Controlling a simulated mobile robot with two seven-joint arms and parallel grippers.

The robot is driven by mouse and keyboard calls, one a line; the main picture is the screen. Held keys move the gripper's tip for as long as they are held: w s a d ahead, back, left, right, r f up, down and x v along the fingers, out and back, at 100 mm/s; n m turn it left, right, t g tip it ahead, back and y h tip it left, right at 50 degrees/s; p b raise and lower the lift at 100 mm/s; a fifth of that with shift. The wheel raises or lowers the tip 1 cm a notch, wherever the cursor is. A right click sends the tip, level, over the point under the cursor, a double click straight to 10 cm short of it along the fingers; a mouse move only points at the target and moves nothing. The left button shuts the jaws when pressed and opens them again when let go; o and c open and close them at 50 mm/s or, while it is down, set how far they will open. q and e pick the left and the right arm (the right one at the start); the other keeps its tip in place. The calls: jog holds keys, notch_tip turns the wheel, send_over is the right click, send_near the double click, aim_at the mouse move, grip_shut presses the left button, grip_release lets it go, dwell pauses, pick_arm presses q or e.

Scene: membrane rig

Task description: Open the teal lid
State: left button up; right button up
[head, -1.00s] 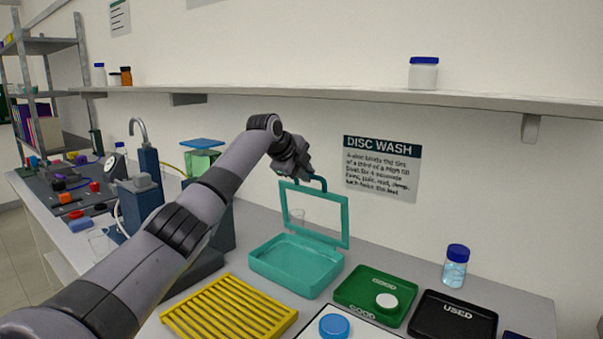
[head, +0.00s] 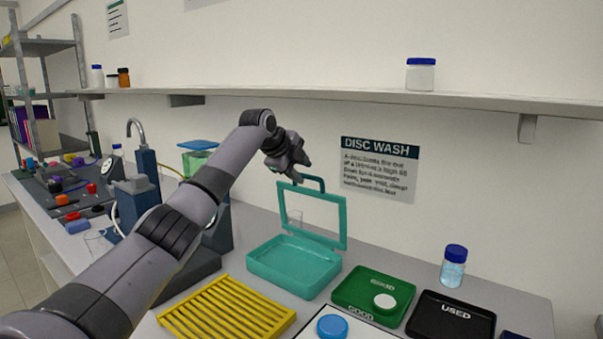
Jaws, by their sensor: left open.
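The teal lid (head: 343,229) is a teal frame with a clear window and a handle (head: 313,180) on its top edge. It stands roughly upright at the back of the teal box (head: 291,272), which is open at the top. My left gripper (head: 301,166) is open and empty, just above and left of the handle; it appears clear of it. The inside of the box shows and looks empty. My right gripper is not in view.
A yellow slatted rack (head: 225,312) lies in front of the box. A green tray (head: 352,291) with a white disc and a black tray (head: 451,318) lie to the right. A blue-capped bottle (head: 453,267) stands behind them. A shelf (head: 350,96) runs along the wall.

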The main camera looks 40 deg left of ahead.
pick_arm(q)
jog(key=shift+b+v, duration=0.6)
jog(key=shift+v, duration=2.35)
